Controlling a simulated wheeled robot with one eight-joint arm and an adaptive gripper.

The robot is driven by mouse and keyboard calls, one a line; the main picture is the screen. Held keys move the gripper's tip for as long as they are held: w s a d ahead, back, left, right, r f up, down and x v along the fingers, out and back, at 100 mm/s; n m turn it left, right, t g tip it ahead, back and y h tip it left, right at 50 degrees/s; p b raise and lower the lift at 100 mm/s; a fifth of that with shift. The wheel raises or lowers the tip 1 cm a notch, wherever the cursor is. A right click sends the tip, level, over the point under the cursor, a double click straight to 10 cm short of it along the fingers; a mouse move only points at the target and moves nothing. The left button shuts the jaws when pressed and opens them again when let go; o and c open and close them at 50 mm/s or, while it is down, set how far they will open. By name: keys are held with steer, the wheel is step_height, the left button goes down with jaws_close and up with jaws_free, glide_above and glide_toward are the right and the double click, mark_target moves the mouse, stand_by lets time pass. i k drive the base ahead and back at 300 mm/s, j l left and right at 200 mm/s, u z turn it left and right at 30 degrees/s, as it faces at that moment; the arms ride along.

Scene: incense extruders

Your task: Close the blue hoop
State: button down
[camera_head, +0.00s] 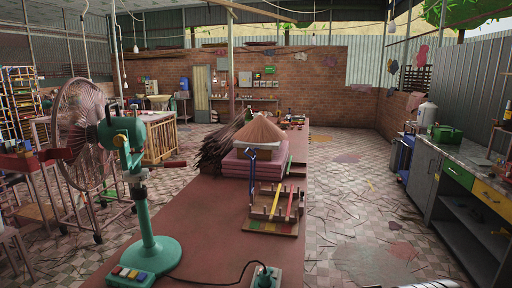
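No blue hoop stands out clearly. A slim upright blue part (252,168) stands at the front of a pink stack (237,165) on the long reddish table; it is too small to tell whether it is a hoop or whether it is open. A blue container (405,152) stands on the right beside the grey counter, and its details are also too small to make out.
The long table (205,215) runs down the middle. A green fan (145,200) stands at its left edge. A wooden rack (275,207) with coloured bars and a green socket box (265,276) sit on it. Tiled floor (350,215) lies open between table and counter (455,155).

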mark_target(251, 170)
steer(key=i+l, duration=0.15)
steer(key=l, duration=0.2)
steer(key=i+l+u, duration=0.15)
steer(key=l, duration=0.2)
steer(key=i+l, duration=0.1)
steer(key=l, duration=0.3)
steer(key=i+l+u, duration=0.1)
steer(key=l, duration=0.25)
steer(key=i+l+u, duration=0.1)
steer(key=l, duration=0.3)
